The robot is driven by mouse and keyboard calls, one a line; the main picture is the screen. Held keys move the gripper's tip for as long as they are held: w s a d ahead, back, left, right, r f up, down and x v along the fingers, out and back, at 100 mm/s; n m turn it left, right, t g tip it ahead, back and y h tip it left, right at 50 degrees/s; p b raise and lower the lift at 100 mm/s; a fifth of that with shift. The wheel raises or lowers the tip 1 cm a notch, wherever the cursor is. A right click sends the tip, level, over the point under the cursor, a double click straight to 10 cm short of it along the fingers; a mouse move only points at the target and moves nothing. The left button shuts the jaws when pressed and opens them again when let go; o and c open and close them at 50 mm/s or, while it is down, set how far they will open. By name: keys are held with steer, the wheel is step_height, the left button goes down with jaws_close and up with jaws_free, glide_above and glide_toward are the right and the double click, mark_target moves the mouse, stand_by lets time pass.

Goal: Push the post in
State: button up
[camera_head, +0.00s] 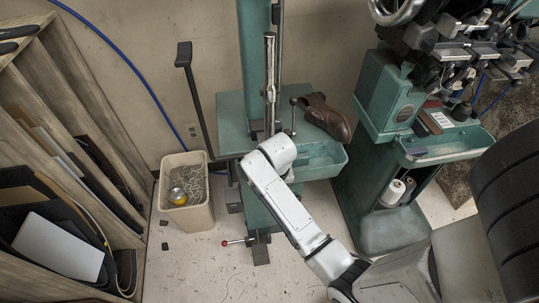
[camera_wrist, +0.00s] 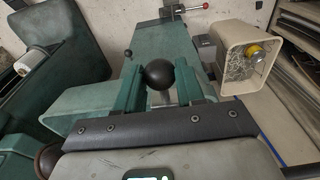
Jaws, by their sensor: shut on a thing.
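A green stitching machine (camera_head: 232,137) stands at the centre of the head view, with a tall metal post (camera_head: 270,70) rising from it. In the wrist view, a round black knob (camera_wrist: 157,73) sits between the two green fingers of my gripper (camera_wrist: 158,78), which is shut on it. The knob is in front of the green machine body (camera_wrist: 165,42). In the head view my white arm (camera_head: 283,205) reaches up to the machine and covers the knob and the fingers.
A brown shoe (camera_head: 327,115) rests above a green tray (camera_head: 322,163). A beige bin (camera_head: 187,213) stands left of the machine, also in the wrist view (camera_wrist: 235,78). A red-tipped lever (camera_head: 226,243) sticks out low. Wooden racks fill the left; another green machine (camera_head: 388,100) stands right.

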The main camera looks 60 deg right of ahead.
steer(key=shift+w+d, duration=0.65)
steer(key=shift+d, duration=0.2)
steer(key=shift+w+d, duration=0.65)
steer(key=shift+d, duration=0.15)
steer(key=shift+w+d+f+b, duration=0.1)
steer(key=shift+w+d+b, duration=0.55)
steer(key=shift+w+d, duration=0.35)
steer(key=shift+w+d+r+b, duration=0.1)
steer(key=shift+w+d+b, duration=0.6)
steer(key=shift+d, duration=0.45)
steer(key=shift+w+d+f+b, duration=0.1)
steer(key=shift+w+d+b, duration=0.45)
steer(key=shift+w+d, duration=0.45)
steer(key=shift+d, duration=0.15)
steer(key=o, duration=1.3)
steer(key=shift+d, duration=0.1)
steer(key=shift+o, duration=0.2)
steer(key=shift+s+r, duration=0.1)
steer(key=shift+r, duration=0.1)
steer(key=r+p, duration=0.2)
steer(key=p, duration=0.1)
steer(key=a+r+p, duration=0.1)
steer(key=r+p, duration=0.1)
steer(key=p, duration=0.1)
steer(key=s+r+p, duration=0.1)
steer(key=r+p, duration=0.2)
steer(key=shift+s+a, duration=0.1)
steer(key=shift+a, duration=0.2)
steer(key=shift+f, duration=0.1)
